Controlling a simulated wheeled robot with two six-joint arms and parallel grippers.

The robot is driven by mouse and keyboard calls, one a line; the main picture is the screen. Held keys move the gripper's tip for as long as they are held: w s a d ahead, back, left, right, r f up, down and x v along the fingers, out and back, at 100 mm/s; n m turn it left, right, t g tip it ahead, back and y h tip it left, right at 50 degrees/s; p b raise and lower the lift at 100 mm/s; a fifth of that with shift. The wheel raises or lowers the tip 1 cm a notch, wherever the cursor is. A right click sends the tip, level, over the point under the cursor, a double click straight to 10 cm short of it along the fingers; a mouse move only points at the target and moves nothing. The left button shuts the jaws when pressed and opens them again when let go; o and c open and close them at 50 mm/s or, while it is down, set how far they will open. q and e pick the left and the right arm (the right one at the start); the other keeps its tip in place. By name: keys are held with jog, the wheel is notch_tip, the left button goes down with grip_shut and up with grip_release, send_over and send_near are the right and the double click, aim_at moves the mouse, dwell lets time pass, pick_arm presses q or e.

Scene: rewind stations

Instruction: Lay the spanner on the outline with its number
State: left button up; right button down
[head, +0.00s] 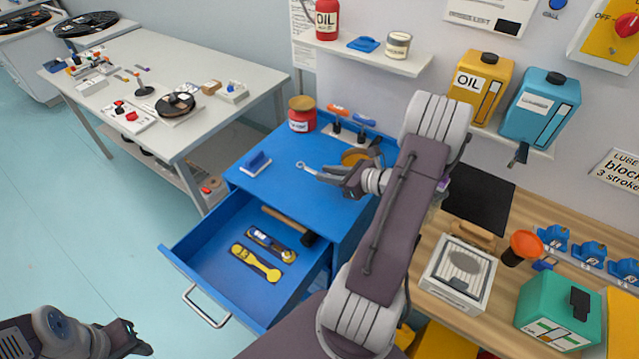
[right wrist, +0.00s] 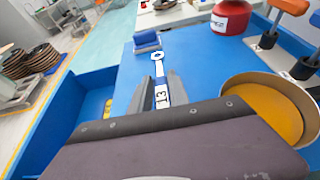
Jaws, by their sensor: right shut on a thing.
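In the right wrist view the spanner (right wrist: 158,68) shows a white label reading 13. My right gripper (head: 328,176) is shut on it, holding it above the blue cabinet top, ring end pointing away from the gripper. In the open drawer (head: 205,268) lie two spanner-shaped places: a plain yellow outline (head: 255,263) and, behind it, a darker shape (head: 270,244) with something blue and pale on it. Their numbers are too small to read. My left gripper (head: 135,338) is at the lower left, apparently open and empty.
A hammer (head: 290,224) lies at the back of the drawer. The cabinet top holds a blue-handled block (head: 255,163), a red jar (head: 302,115), a tool rack (head: 350,132) and a yellow round item (head: 354,157). The drawer's left part is bare.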

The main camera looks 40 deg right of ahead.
aim_at(321, 191)
jog(key=shift+w+a+f, duration=0.55)
jog(key=shift+w+f, duration=0.05)
jog(key=shift+w, duration=0.25)
notch_tip(321, 191, down, 4)
jog(key=shift+s+r, duration=0.1)
jog(key=shift+r, duration=0.05)
jog(key=shift+f, duration=0.25)
jog(key=c, duration=1.3)
grip_release()
jog(key=shift+o, duration=0.2)
jog(key=shift+r, duration=0.15)
jog(key=v, duration=1.1)
jog(key=shift+s+d+r, duration=0.1)
jog(key=shift+s+r, duration=0.1)
jog(key=shift+s, duration=0.25)
